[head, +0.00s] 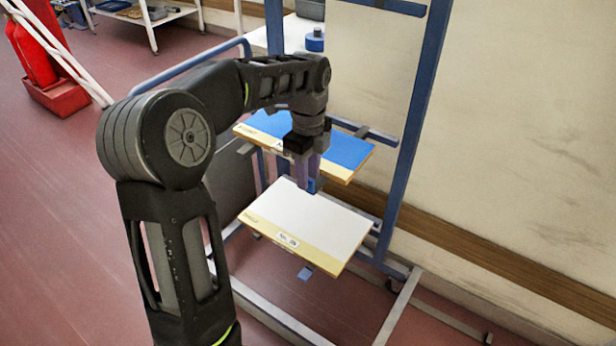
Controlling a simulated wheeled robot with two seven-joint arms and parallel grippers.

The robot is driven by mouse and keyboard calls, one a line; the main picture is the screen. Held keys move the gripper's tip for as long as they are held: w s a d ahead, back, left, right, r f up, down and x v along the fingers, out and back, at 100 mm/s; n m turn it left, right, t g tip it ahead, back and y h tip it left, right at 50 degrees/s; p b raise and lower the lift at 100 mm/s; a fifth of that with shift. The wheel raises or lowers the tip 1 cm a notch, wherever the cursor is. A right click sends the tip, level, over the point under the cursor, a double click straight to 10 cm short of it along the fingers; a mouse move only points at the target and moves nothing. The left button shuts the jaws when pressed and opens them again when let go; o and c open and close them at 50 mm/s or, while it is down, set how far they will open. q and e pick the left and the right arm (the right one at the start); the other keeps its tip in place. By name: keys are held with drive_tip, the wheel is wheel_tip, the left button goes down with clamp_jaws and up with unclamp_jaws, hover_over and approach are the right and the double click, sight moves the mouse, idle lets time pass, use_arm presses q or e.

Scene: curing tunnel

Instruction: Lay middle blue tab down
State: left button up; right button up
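My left gripper (308,176) points down at the blue rack, between an upper blue-topped board (350,152) and a lower white-topped board (320,222). A small blue tab (312,187) shows right at its fingertips, at the back edge of the white board. The fingers look close together, but whether they grip the tab cannot be told. The tab looks upright; its lower part is hard to make out. Another blue tab (305,272) sticks out below the front edge of the white board. My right gripper is not in view.
The rack's blue upright (412,130) stands right of the boards, close to the wall. Its grey foot rails (400,305) lie low over the floor. A white table with a blue round item (315,40) stands behind. A red extinguisher stand (60,97) is far left.

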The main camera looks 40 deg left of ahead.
use_arm(q)
drive_tip(key=shift+f, duration=0.55)
drive_tip(key=shift+c, duration=0.2)
clamp_jaws()
